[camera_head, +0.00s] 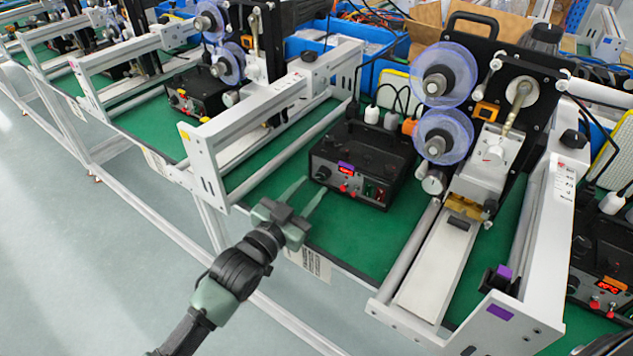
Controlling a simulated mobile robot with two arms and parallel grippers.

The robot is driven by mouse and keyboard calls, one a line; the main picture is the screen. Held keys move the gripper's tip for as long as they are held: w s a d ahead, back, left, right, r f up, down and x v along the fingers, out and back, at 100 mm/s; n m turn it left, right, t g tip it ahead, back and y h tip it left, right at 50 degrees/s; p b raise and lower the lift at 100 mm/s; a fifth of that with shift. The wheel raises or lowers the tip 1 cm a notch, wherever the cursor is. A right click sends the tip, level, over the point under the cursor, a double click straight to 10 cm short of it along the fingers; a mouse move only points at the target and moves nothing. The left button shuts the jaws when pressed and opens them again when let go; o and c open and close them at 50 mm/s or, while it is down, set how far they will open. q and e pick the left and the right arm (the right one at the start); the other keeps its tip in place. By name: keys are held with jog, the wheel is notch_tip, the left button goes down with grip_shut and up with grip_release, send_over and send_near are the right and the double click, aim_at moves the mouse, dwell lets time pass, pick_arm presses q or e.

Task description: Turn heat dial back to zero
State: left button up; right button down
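A black control box (365,160) stands on the green mat, with a red lit display, small red knobs and a green-lit switch on its front. A black dial (323,173) sits at the left end of that front panel. My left gripper (314,187) comes in from the lower left. Its two pale fingers are spread apart with nothing between them. The fingertips are just in front of and below the dial and look apart from it in the picture, though the depth gap is hard to judge. The dial's setting is too small to read. My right gripper is not in view.
A coder machine with blue translucent reels (443,75) stands right of the box. A white metal frame (540,270) is at the right, another (285,95) at the left. Another control box (605,265) is at the right edge. Green mat (350,235) in front is clear.

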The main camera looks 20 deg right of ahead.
aim_at(321, 178)
pick_arm(q)
jog(key=x, duration=0.3)
jog(key=shift+w+d, duration=0.2)
jog(key=shift+d, duration=0.05)
grip_shut()
jog(key=shift+r+n+p, duration=0.1)
jog(key=shift+n+p, duration=0.2)
jog(key=shift+n, duration=0.9)
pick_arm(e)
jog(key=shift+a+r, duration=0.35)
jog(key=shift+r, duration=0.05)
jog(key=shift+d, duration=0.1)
